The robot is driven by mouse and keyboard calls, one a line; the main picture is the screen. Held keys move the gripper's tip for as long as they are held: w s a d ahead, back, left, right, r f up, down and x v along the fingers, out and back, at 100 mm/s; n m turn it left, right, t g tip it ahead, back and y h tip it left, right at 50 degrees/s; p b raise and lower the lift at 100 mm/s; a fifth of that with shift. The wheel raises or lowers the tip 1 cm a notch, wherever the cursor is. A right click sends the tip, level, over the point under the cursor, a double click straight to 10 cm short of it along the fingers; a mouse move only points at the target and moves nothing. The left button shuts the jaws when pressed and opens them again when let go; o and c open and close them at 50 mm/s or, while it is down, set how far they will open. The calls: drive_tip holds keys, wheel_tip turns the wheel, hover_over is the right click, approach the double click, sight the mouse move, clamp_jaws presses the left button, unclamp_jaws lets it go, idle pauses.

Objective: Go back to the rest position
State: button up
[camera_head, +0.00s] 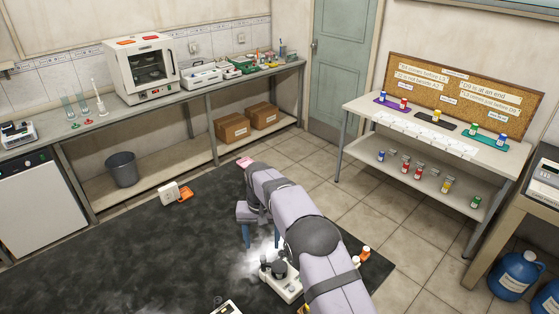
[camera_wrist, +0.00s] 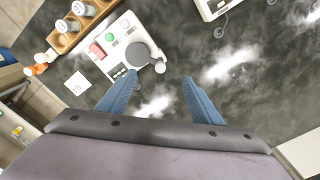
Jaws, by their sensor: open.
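My gripper (camera_head: 260,238) is above the dark bench top (camera_head: 110,255), its blue fingers pointing down in the head view. In the wrist view the two blue fingers of my gripper (camera_wrist: 160,90) are spread apart with nothing between them. A white stirrer device (camera_wrist: 122,48) with a round grey plate, a red button and a green button lies just beyond the left finger. The same device (camera_head: 284,285) shows in the head view, close to the gripper and partly hidden by my arm.
A wooden rack (camera_wrist: 72,35) with white-capped bottles stands beside the device. Orange-capped bottles (camera_head: 364,253) stand near the bench edge. A white box with an orange part (camera_head: 172,193) sits at the far edge. The left part of the bench top is clear.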

drive_tip(key=s+d+r+b, duration=0.35)
drive_tip(key=s+d, duration=0.65)
drive_tip(key=d, duration=0.4)
drive_tip(key=s+d+f+b, duration=0.2)
drive_tip(key=s+d, duration=0.2)
drive_tip(key=s, duration=0.6)
drive_tip(key=s+d+f+b, duration=0.2)
drive_tip(key=s+d, duration=0.2)
drive_tip(key=s, duration=0.7)
drive_tip(key=shift+d+f, duration=0.35)
drive_tip(key=shift+d, duration=0.05)
